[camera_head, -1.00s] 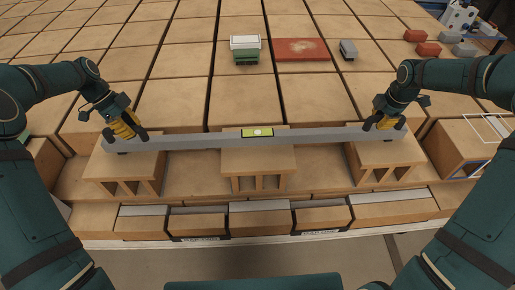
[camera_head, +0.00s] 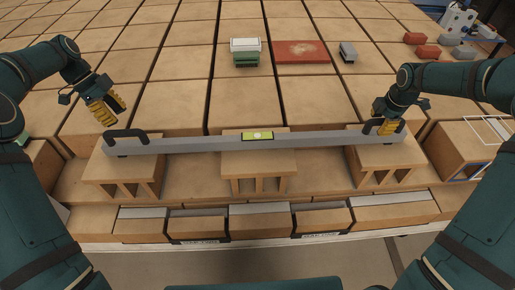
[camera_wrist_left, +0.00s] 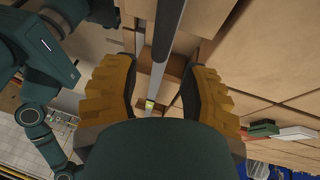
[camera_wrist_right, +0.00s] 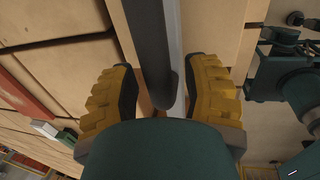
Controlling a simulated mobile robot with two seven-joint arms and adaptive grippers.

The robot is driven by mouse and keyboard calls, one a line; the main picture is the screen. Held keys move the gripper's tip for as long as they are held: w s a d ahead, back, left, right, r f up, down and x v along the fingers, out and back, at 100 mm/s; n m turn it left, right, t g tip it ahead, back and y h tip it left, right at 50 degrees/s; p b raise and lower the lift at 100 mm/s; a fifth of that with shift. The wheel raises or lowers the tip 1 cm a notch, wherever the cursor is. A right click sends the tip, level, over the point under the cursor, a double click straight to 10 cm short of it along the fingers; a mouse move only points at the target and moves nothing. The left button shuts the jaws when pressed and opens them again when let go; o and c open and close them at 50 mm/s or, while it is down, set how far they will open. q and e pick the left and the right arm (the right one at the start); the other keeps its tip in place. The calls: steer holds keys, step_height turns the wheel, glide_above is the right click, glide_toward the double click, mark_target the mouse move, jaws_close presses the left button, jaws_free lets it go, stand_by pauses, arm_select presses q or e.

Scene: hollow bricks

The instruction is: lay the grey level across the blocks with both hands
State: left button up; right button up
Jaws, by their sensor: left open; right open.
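The grey level (camera_head: 215,144) lies across three hollow blocks: the left block (camera_head: 118,170), the middle block (camera_head: 256,168) and the right block (camera_head: 383,160). It has a yellow-green vial at its middle and a black handle near each end. My left gripper (camera_head: 113,107) is open and empty, above and behind the left handle (camera_head: 125,134). In the left wrist view the level (camera_wrist_left: 168,35) runs between the spread fingers, apart from them. My right gripper (camera_head: 384,125) is open around the right handle (camera_wrist_right: 150,50), which shows between its fingers in the right wrist view.
Red pieces (camera_head: 428,51) lie at the back right.

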arm_select(q)
steer(key=v, duration=0.5)
arm_select(e)
step_height(320, 180, up, 12)
steer(key=s, duration=0.2)
steer(key=shift+s, duration=0.2)
arm_select(q)
steer(key=shift+s, duration=0.1)
arm_select(e)
steer(key=shift+f, duration=0.2)
